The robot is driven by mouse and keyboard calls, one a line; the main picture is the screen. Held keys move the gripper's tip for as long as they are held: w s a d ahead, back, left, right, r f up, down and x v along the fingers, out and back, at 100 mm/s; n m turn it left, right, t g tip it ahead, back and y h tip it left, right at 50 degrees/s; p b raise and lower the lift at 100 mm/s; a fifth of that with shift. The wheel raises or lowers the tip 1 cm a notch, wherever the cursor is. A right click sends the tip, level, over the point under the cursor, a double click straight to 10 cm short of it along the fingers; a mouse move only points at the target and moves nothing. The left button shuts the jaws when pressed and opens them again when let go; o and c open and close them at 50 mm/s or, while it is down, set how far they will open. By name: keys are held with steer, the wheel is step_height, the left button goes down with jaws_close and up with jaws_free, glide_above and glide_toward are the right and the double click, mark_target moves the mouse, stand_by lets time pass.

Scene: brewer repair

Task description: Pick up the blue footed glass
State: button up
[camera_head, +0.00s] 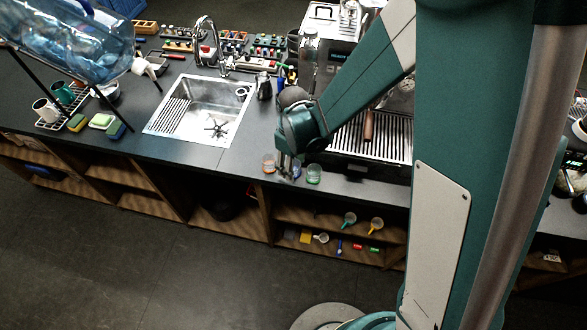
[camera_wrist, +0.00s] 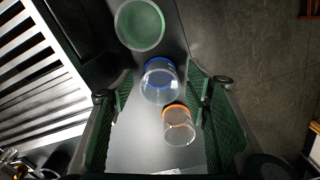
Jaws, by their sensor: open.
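The blue footed glass (camera_wrist: 158,86) is clear with a blue band. It shows near the middle of the wrist view, between a green-banded glass (camera_wrist: 140,25) and an orange-banded glass (camera_wrist: 179,128). My gripper (camera_wrist: 160,88) is open, with one finger on each side of the blue glass in this view. I cannot tell whether either finger touches it. In the head view my gripper (camera_head: 287,166) points down at the counter's front edge. The blue glass (camera_head: 296,171) is partly hidden there by the fingers.
In the head view the orange glass (camera_head: 268,163) is just left of my gripper and the green glass (camera_head: 313,174) just right. The espresso machine's slatted drip tray (camera_head: 385,138) is behind on the right. A sink (camera_head: 205,112) is to the left. Open shelves (camera_head: 340,228) lie below.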

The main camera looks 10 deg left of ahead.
steer(key=shift+f, duration=0.75)
steer(key=c, duration=1.1)
steer(key=shift+r, duration=0.15)
steer(key=shift+r, duration=4.85)
steer(key=shift+a+b, duration=0.1)
steer(key=shift+b, duration=0.2)
